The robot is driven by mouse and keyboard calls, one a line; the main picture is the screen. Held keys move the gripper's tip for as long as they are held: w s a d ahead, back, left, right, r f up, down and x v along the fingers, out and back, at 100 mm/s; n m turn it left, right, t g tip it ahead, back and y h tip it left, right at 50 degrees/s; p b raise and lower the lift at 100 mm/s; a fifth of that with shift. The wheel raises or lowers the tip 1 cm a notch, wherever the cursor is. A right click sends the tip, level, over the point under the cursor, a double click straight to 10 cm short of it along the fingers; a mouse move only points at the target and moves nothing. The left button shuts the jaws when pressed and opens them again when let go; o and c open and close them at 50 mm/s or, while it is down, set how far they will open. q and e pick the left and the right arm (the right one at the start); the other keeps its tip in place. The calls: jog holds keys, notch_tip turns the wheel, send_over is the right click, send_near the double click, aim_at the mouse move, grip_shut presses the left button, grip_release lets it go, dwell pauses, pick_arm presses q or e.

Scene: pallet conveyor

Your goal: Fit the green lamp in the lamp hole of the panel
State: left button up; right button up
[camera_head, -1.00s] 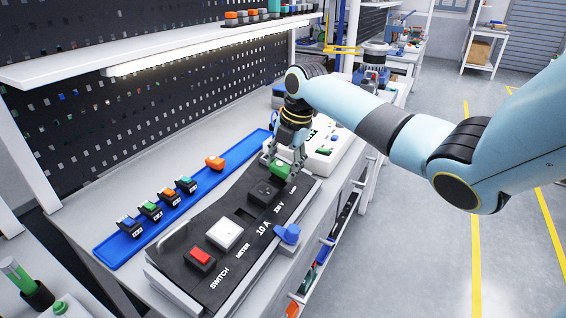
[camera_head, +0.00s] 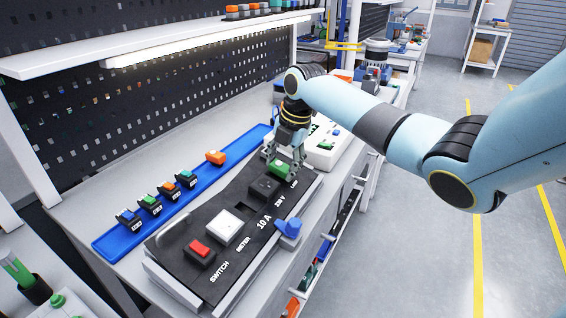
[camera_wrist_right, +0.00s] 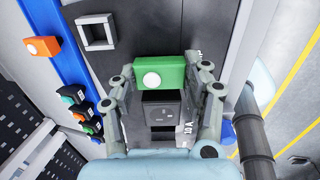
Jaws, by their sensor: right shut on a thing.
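My right gripper (camera_head: 288,150) is shut on the green lamp (camera_head: 279,167), a green block with a round white lens. The lamp also shows in the right wrist view (camera_wrist_right: 158,73), between both fingers (camera_wrist_right: 160,92). It is over the dark panel (camera_head: 190,272), just beyond the black socket (camera_head: 264,188). I cannot tell whether it touches the panel. A pale square frame with a dark middle (camera_wrist_right: 97,32) shows ahead and left of the lamp in the wrist view; I cannot tell if it is the lamp hole. My left gripper is out of view.
A white box (camera_head: 325,152) stands beyond the gripper.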

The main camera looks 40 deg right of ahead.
jog(key=shift+w+f+b, duration=0.1)
jog(key=shift+f+b, duration=0.2)
jog(key=shift+f, duration=0.2)
jog(key=shift+r, duration=0.1)
jog(key=o, duration=1.2)
